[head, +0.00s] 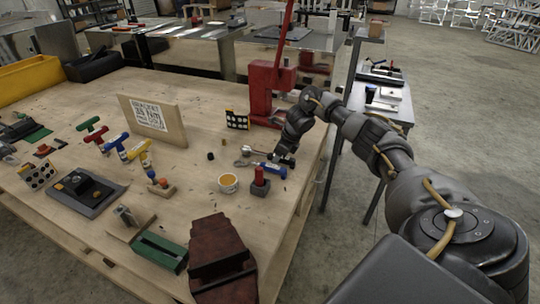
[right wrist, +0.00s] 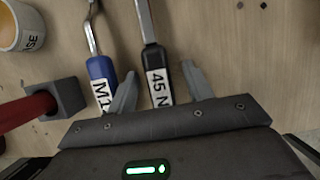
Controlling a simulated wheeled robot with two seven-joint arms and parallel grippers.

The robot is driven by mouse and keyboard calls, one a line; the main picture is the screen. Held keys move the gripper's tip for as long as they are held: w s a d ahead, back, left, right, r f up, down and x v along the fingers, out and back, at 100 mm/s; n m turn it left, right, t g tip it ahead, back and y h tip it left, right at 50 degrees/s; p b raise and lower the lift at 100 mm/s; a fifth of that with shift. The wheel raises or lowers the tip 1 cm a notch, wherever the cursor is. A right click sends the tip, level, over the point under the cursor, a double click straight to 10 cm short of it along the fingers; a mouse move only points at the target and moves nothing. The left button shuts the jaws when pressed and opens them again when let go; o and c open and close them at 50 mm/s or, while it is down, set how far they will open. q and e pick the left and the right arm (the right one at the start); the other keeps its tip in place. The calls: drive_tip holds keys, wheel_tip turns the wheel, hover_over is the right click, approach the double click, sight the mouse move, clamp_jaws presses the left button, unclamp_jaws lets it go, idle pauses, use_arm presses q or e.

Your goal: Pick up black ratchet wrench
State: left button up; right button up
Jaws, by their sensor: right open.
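The black ratchet wrench (right wrist: 150,50) lies on the wooden table in the right wrist view, with a white "45 N" label on its black handle and a metal shaft running up. My right gripper (right wrist: 160,86) is open, its fingers on either side of the labelled handle, with a visible gap on each side. In the head view my right gripper (head: 285,160) is low over the table's right side and hides much of the wrench. A blue-handled tool (right wrist: 101,78) lies just left of the left finger. My left gripper is not in view.
An orange-filled cup (head: 228,183) and a red-handled tool in a grey block (head: 260,182) stand close to the left of my gripper. A red press (head: 268,88) stands behind. The table's right edge is near.

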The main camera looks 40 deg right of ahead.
drive_tip(key=shift+c, duration=0.3)
clamp_jaws()
idle(0.3)
